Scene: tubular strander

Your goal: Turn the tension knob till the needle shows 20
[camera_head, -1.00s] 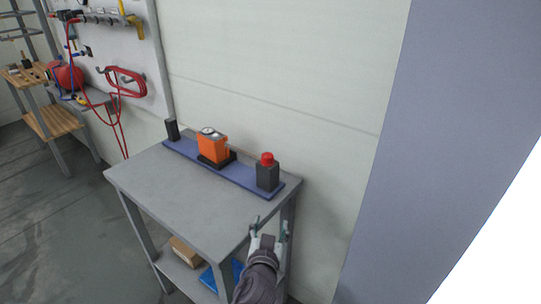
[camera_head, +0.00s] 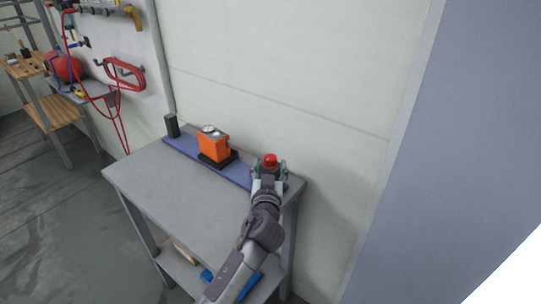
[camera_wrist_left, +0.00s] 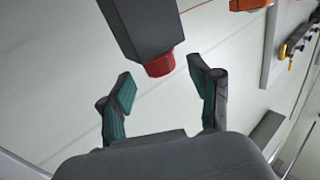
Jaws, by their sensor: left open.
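The red knob (camera_head: 270,160) sits on top of a dark block at the right end of the blue-grey base plate (camera_head: 236,174). An orange device (camera_head: 214,147) with a round dial (camera_head: 208,129) stands at the plate's middle; its needle is too small to read. My left gripper (camera_head: 269,168) is at the dark block, its fingers at either side just below the knob in the head view. In the left wrist view, the red knob (camera_wrist_left: 160,65) and dark block (camera_wrist_left: 148,25) lie just beyond the open fingers (camera_wrist_left: 160,82), with visible gaps. My right gripper is not in view.
The plate lies along the back of a grey table (camera_head: 180,195) against a pale wall. A small black post (camera_head: 172,126) stands at the plate's left end. The table's front left is clear. A blue item (camera_head: 207,276) lies on the lower shelf.

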